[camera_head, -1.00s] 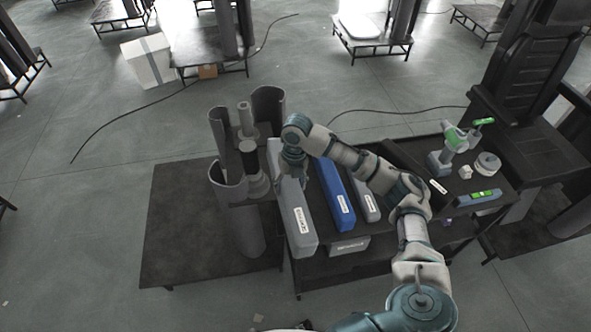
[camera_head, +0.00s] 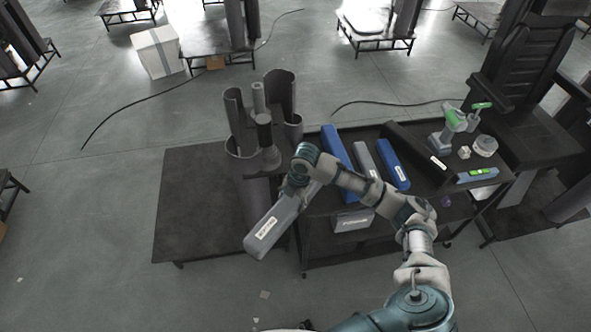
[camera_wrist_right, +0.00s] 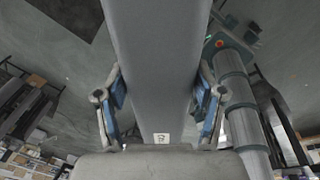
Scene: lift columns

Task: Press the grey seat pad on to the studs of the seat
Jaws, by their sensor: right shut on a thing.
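The grey seat pad (camera_head: 265,230) is a long grey block with a white label, held tilted off the near left side of the cart. My right gripper (camera_head: 296,187) is shut on it. In the right wrist view the pad (camera_wrist_right: 157,50) runs between two blue-lined fingers, one on each side, and fills the middle. A black seat-like structure with a ribbed backrest (camera_head: 512,70) stands at the right; I see no studs on it, and cannot tell whether it is the seat. My left gripper is not in view.
The dark cart (camera_head: 318,240) carries a blue block (camera_head: 335,148), a smaller grey block (camera_head: 367,160) and another blue block (camera_head: 394,168). A green-topped tool (camera_head: 452,120) and a white roll (camera_head: 485,146) stand at its right. A grey column assembly (camera_head: 264,130) stands on a dark platform (camera_head: 190,215).

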